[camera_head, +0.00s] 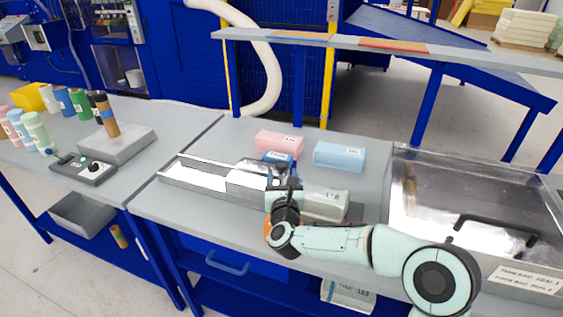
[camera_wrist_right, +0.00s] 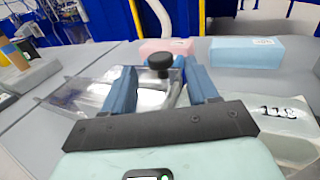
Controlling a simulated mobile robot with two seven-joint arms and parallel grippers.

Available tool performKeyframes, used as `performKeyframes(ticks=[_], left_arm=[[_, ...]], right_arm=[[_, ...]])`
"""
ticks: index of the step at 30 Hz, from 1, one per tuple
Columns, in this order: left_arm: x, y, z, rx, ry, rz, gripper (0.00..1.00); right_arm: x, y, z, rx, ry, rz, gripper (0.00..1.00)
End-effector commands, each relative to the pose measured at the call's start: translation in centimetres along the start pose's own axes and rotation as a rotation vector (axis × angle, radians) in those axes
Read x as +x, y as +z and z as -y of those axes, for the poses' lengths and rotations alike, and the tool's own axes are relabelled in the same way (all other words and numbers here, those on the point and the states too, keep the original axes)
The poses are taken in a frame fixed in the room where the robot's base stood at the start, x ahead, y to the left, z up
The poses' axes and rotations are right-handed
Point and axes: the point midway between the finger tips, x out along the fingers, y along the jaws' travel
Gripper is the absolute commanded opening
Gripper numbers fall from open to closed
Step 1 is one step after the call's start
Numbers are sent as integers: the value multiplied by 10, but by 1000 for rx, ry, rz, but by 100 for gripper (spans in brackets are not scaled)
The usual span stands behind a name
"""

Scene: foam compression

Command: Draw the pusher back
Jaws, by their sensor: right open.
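A metal compression trough (camera_head: 192,176) lies on the grey table, left of my right gripper. The pusher's black knob (camera_wrist_right: 160,61) shows in the right wrist view, with clear and shiny metal parts below it. My right gripper (camera_head: 284,172) is over the right end of the trough. In the wrist view its two blue fingers (camera_wrist_right: 161,82) are open, one on each side of the knob in the picture. I cannot tell whether they touch it. In the head view the knob is hidden or too small to make out. My left gripper is not in view.
A pink foam block (camera_head: 278,142) and a light blue foam block (camera_head: 339,155) lie behind the trough. A pale labelled box (camera_head: 324,204) is right of the gripper. A large transparent-lidded box (camera_head: 480,190) stands at right.

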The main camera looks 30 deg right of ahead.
Motion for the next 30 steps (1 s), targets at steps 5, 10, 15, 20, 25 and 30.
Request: performKeyframes(ticks=[5, 10, 15, 20, 25, 30], left_arm=[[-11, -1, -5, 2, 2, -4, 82], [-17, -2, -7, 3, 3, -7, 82], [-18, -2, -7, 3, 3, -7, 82], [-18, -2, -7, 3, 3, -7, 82], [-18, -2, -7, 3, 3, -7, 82], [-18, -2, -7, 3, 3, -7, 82]], right_arm=[[35, 1, 0, 2, -1, -1, 59], [53, 1, 0, 1, 0, -1, 59], [60, 0, 0, -1, 1, 0, 59], [60, 0, 0, -2, 1, 0, 59], [60, 0, 0, -2, 1, 0, 23], [60, 0, 0, -3, 1, 0, 0]])
